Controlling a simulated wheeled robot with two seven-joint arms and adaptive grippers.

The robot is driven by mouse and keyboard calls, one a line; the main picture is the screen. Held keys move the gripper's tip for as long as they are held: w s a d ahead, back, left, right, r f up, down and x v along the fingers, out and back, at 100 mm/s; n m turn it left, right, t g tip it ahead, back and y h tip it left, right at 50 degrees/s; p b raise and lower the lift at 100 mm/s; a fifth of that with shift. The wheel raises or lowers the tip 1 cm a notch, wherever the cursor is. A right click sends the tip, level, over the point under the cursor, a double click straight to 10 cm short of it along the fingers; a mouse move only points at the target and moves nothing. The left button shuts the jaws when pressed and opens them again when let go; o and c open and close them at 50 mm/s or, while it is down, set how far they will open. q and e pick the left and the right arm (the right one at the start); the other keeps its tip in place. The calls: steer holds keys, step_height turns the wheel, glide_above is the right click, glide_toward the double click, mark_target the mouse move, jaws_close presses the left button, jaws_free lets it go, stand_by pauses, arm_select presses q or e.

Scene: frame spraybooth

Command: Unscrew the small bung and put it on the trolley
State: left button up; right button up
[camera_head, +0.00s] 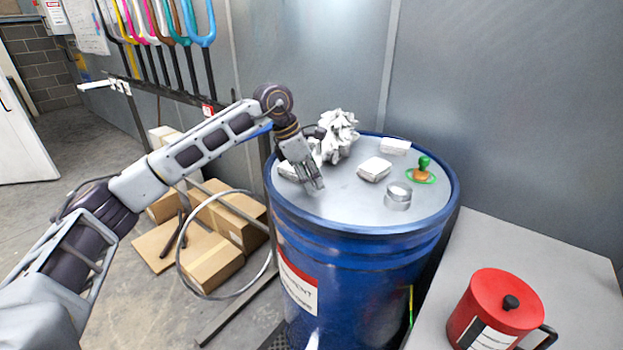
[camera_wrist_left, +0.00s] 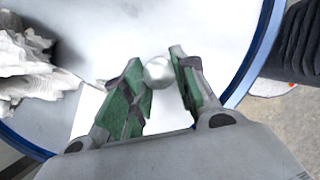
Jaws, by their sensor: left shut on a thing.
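My left gripper (camera_head: 316,185) reaches down to the left front part of the blue drum's (camera_head: 330,225) grey top. In the left wrist view its green-padded fingers (camera_wrist_left: 158,85) stand either side of a small round silver piece, which looks like the small bung (camera_wrist_left: 158,72), and are shut on it. The bung is hidden by the fingers in the head view. I cannot tell whether it is still seated in the drum top. A grey flat top (camera_head: 560,265) at the right may be the trolley. My right gripper does not show.
On the drum top are a crumpled white rag (camera_head: 338,135), white blocks (camera_head: 374,169), a silver cylinder (camera_head: 398,195) and a green-knobbed stamp (camera_head: 423,164). A red can (camera_head: 497,310) stands on the grey top, which is otherwise clear. Cardboard boxes (camera_head: 214,262) lie left of the drum.

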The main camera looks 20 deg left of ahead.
arm_select(q)
steer(key=shift+n, duration=0.3)
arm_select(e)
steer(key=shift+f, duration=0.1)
arm_select(q)
steer(key=shift+s+d+n+t+y+b, duration=0.1)
steer(key=shift+n+t+y+b, duration=0.2)
steer(key=shift+n, duration=0.5)
steer(key=shift+s+n+t+b, duration=0.1)
steer(key=shift+n+t, duration=0.3)
steer(key=shift+n, duration=0.4)
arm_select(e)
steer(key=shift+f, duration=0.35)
arm_select(q)
steer(key=shift+w+n, duration=0.1)
steer(key=shift+n, duration=0.2)
steer(key=shift+n, duration=0.3)
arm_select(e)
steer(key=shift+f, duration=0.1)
arm_select(q)
steer(key=shift+d+n+t+y+b, duration=0.15)
steer(key=shift+n+t+y+b, duration=0.45)
steer(key=shift+n, duration=0.8)
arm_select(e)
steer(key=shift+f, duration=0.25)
arm_select(q)
steer(key=shift+n+y, duration=0.3)
steer(key=shift+n, duration=0.3)
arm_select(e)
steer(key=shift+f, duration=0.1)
